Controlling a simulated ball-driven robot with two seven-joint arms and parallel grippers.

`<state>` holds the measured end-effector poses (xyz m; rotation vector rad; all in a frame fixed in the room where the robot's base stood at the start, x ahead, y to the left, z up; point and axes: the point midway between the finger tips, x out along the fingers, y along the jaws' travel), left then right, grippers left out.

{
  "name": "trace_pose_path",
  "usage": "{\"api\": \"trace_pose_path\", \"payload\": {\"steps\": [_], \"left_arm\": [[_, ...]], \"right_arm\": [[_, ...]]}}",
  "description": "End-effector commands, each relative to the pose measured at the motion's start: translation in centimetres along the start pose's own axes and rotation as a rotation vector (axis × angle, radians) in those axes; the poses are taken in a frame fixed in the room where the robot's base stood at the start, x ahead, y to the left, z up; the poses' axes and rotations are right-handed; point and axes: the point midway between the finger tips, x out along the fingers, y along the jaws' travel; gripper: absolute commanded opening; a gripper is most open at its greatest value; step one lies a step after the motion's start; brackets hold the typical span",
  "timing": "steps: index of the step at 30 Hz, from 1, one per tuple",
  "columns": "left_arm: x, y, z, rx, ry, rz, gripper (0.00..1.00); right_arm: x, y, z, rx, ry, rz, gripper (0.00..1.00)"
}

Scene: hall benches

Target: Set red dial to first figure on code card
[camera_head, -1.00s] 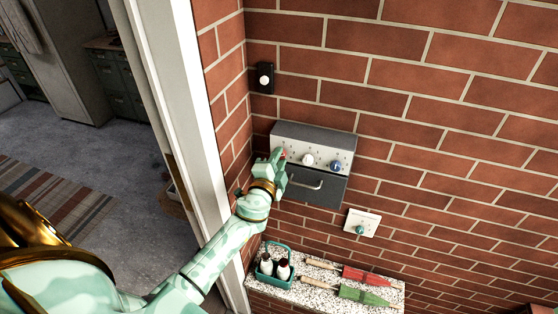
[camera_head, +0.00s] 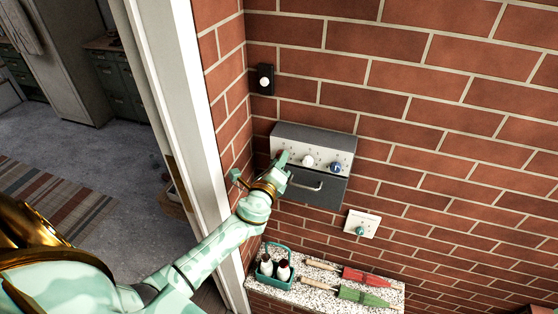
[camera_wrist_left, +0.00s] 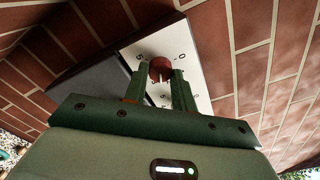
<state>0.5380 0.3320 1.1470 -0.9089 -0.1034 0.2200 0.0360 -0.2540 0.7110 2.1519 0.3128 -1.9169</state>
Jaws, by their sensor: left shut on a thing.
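The red dial (camera_wrist_left: 161,68) sits on the light panel of the wall box, with small figures around it in the left wrist view. My left gripper (camera_wrist_left: 160,80) is shut on the red dial, a finger on each side. In the head view my left gripper (camera_head: 282,160) reaches the left end of the box (camera_head: 318,133) and hides the red dial. A white dial (camera_head: 308,160) and a blue dial (camera_head: 335,167) stand to its right. I cannot make out a code card. My right gripper is not in view.
Below the dials is a dark drawer front with a handle (camera_head: 305,186). A white door frame stands left.

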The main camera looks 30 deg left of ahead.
Motion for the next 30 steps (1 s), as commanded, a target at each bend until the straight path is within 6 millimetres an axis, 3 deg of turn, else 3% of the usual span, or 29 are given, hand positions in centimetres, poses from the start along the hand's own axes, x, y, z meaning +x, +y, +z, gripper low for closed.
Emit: {"api": "trace_pose_path", "payload": {"steps": [30], "left_arm": [[0.4, -0.7, 0.9, 0.966, -0.02, -0.002, 0.04]], "right_arm": [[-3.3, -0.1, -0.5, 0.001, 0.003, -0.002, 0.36]]}}
